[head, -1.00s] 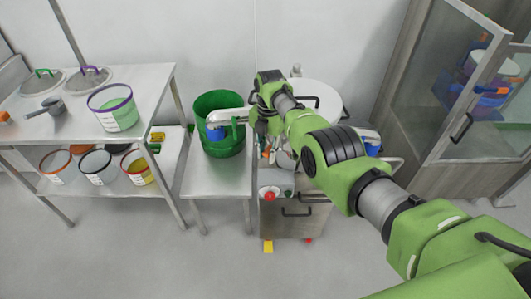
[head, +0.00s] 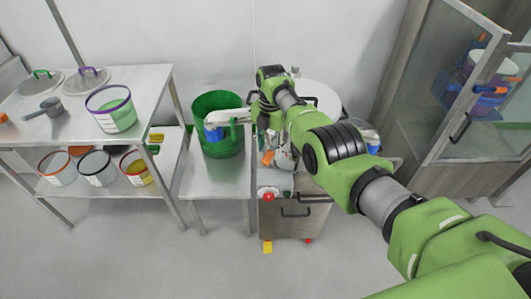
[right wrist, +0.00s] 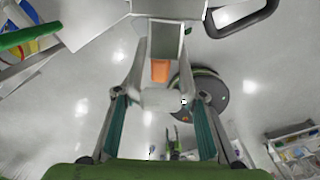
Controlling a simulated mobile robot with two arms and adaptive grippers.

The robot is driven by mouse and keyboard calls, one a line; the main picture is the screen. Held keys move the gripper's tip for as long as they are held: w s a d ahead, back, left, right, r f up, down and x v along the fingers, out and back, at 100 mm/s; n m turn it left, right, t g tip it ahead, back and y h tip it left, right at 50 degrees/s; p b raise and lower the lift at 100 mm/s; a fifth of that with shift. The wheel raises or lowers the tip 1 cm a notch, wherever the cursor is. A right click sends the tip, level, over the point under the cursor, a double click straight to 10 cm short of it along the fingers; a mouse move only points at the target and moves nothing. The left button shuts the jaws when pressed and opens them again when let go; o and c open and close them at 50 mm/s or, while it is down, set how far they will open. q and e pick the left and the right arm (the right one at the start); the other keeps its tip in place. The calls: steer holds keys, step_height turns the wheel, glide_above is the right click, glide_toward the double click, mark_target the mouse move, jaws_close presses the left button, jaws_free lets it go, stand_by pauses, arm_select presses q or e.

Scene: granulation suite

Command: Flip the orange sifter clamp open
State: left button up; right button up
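The orange sifter clamp (head: 267,158) shows at the front of the sifter, left of my right forearm in the head view. In the right wrist view the orange clamp (right wrist: 161,70) lies between the two fingers, under a pale grey block. My right gripper (right wrist: 162,62) has its fingers apart on either side of the orange piece; no contact can be made out. In the head view my right arm hides much of the sifter and of the gripper. My left gripper is in neither current view.
A green bin (head: 218,147) stands on a low table (head: 215,182) left of the sifter. A steel shelf (head: 150,88) with tubs and lids stands farther left. A glass-door cabinet (head: 465,90) stands at the right. A red button (head: 268,197) sits on the sifter's front.

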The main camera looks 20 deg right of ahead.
mark_target(269, 155)
steer(key=shift+s+f, duration=0.15)
steer(key=shift+f, duration=0.15)
steer(key=shift+a, duration=0.2)
steer(key=shift+r, duration=0.3)
step_height(269, 155, up, 9)
steer(key=shift+d+r, duration=0.2)
steer(key=shift+d, duration=0.05)
